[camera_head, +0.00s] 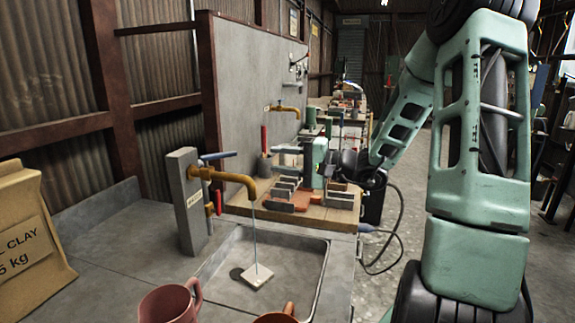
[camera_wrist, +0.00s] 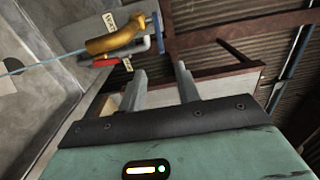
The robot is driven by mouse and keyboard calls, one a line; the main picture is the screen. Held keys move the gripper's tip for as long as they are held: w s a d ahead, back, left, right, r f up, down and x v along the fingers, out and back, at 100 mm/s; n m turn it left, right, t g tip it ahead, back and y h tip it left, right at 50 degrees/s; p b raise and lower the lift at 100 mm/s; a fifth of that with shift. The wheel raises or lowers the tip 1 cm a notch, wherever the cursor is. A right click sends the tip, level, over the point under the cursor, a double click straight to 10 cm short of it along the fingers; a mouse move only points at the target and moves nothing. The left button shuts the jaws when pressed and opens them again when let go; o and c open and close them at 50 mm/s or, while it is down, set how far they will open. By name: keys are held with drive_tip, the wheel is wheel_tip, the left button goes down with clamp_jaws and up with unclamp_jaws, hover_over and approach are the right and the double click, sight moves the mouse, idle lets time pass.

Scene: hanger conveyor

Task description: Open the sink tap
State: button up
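The sink tap (camera_head: 232,182) is a brass spout on a grey post at the sink's left. It has a blue lever (camera_head: 218,156) on top and a red handle (camera_head: 218,201) below. A thin pale-blue line runs from the spout down into the basin. In the wrist view, the spout (camera_wrist: 115,40), blue lever (camera_wrist: 156,34) and red handle (camera_wrist: 106,62) lie beyond the fingertips, slightly left. My gripper (camera_head: 288,160) is right of the tap, apart from it. Its two fingers (camera_wrist: 160,78) are spread, with nothing between them.
The sink basin (camera_head: 300,245) holds a small pale block (camera_head: 257,277). A pink mug (camera_head: 170,303) and an orange-brown mug (camera_head: 278,315) stand at the front. A clay bag (camera_head: 30,240) is at left. A wooden board with blocks (camera_head: 315,218) lies behind the sink, and another tap (camera_head: 283,110) is farther back.

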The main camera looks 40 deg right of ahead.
drive_tip(key=shift+s+d, duration=0.3)
drive_tip(key=shift+s, duration=0.3)
